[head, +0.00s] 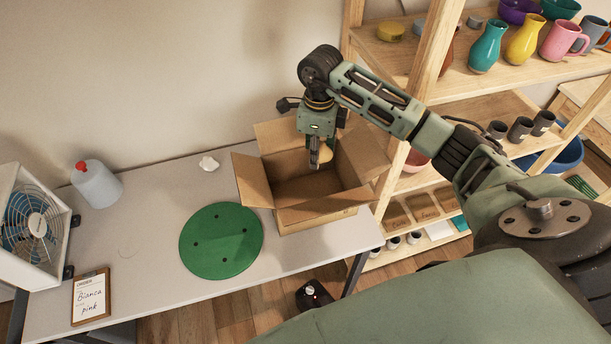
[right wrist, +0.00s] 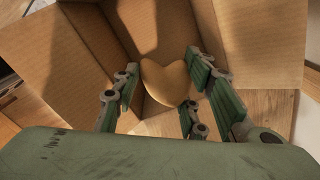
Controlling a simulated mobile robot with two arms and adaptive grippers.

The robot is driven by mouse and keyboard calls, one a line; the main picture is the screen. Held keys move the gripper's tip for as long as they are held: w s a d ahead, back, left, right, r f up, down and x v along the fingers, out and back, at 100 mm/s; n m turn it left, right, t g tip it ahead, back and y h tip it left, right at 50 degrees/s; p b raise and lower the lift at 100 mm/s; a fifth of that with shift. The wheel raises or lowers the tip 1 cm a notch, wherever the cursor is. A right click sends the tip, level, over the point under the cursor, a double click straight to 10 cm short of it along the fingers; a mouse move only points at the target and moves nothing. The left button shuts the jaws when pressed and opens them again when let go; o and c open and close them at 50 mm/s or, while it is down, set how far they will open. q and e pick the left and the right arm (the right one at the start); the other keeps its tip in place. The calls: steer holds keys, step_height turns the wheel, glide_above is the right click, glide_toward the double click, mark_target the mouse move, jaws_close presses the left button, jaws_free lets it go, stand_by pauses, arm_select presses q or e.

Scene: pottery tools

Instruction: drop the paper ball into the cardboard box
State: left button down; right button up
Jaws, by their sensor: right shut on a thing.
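The open cardboard box (head: 318,214) stands on the grey table with its flaps spread; its inner walls fill much of the right wrist view (right wrist: 45,62). A small white crumpled paper ball (head: 208,163) lies on the table left of the box, near the wall. My right gripper (head: 318,163) points down over the box opening. It is shut on a tan, heart-shaped piece (right wrist: 166,82), which shows between its fingers in the right wrist view. It is not the white ball. My left gripper is not in view.
A white jug with a red cap (head: 96,184), a fan (head: 33,226) and an order clipboard (head: 91,296) are at left. A wooden shelf (head: 430,60) with pottery stands right of the table.

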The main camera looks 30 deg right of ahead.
steer(key=shift+s+f, duration=0.25)
steer(key=shift+f, duration=0.2)
steer(key=f+b, duration=0.1)
steer(key=f, duration=0.1)
steer(key=f+b, duration=0.2)
steer(key=shift+w+f, duration=0.2)
steer(key=shift+f, duration=0.1)
steer(key=o, duration=0.8)
